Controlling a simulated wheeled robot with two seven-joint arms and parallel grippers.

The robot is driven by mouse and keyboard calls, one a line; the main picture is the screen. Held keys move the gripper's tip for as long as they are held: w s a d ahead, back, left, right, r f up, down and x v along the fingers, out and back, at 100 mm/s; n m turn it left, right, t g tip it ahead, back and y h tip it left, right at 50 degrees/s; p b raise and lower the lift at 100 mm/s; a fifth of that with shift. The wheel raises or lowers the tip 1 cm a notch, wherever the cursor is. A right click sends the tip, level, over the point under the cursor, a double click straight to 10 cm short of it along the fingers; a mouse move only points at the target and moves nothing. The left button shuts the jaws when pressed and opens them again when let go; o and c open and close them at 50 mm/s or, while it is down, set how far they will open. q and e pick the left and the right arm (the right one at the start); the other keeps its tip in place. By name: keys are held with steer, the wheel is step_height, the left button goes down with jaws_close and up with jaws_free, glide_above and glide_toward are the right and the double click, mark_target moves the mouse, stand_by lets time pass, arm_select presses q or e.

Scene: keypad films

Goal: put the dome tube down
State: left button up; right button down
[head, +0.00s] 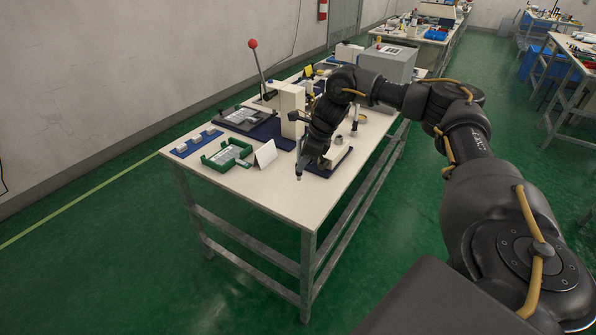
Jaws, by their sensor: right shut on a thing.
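My right gripper (302,162) points down above the front part of the white table (262,195). It is shut on a small thin pale piece, taken to be the dome tube (299,177). Only the lower tip of that piece shows below the fingers; the rest is hidden by the gripper. I cannot tell whether the tip touches the table top. My left gripper is not in view.
A white folded card (265,153) and a green tray (218,161) lie left of the gripper. A press with a red-knobbed lever (253,44) stands behind. A grey box (393,65) is further back. The table's front corner is clear.

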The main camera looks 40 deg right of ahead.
steer(key=shift+w+f, duration=0.25)
steer(key=shift+f, duration=0.15)
steer(key=shift+w+a+f, duration=0.1)
steer(key=shift+w+f, duration=0.2)
steer(key=shift+f, duration=0.05)
steer(key=f, duration=0.1)
steer(key=f+p, duration=0.1)
steer(key=f, duration=0.1)
steer(key=shift+w+a, duration=0.1)
steer(key=shift+w, duration=0.1)
steer(key=shift+f, duration=0.25)
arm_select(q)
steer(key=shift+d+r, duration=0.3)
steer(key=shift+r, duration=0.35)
